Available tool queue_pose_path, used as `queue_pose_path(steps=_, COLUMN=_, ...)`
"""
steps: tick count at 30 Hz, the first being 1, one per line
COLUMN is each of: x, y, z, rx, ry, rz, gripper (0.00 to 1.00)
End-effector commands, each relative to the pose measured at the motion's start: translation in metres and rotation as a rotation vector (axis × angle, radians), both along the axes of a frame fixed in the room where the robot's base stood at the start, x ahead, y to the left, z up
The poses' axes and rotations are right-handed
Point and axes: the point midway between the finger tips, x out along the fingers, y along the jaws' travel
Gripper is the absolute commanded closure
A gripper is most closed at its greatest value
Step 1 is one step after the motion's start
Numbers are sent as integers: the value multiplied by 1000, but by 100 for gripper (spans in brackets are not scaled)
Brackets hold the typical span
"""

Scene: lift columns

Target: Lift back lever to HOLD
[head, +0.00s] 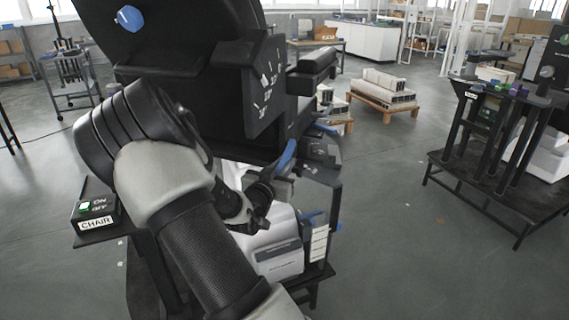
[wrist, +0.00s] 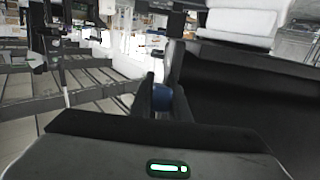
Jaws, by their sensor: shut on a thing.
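The black chair unit (head: 190,35) stands close in front of me in the head view, with a white angle scale (head: 266,85) on its side. A blue lever (head: 287,154) juts out below the seat back, beside my gripper (head: 268,188). In the wrist view the blue lever end (wrist: 162,97) sits between the two dark fingers of my gripper (wrist: 163,94), which is shut on it. My arm covers part of the chair's lower side. A HOLD mark is not readable in either view.
A box marked CHAIR with an ON/OFF switch (head: 95,212) stands at the left. A dark stand with several columns (head: 500,130) is at the right. A pallet with white blocks (head: 385,92) lies behind. The grey floor between is clear.

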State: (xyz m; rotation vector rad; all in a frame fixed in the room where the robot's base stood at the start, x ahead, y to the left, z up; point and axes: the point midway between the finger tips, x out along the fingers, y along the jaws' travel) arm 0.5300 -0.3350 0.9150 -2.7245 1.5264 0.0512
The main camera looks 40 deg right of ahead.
Motion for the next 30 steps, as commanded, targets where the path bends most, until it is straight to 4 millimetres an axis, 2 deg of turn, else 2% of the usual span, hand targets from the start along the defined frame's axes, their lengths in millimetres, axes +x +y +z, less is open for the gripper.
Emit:
queue_pose_path(steps=1, x=-1, y=1, z=12, rx=30, ry=14, rz=-1, gripper=100)
queue_pose_path(steps=3, x=-2, y=1, z=19, rx=77, ry=43, rz=-2, gripper=100)
queue_pose_path(steps=12, x=-4, y=6, z=32, rx=278, ry=168, rz=-2, gripper=100)
queue_pose_path(steps=19, x=-5, y=7, z=32, rx=365, ry=222, rz=-1, gripper=100)
queue_pose_path(steps=30, x=-5, y=7, z=29, rx=374, ry=229, rz=0, gripper=100)
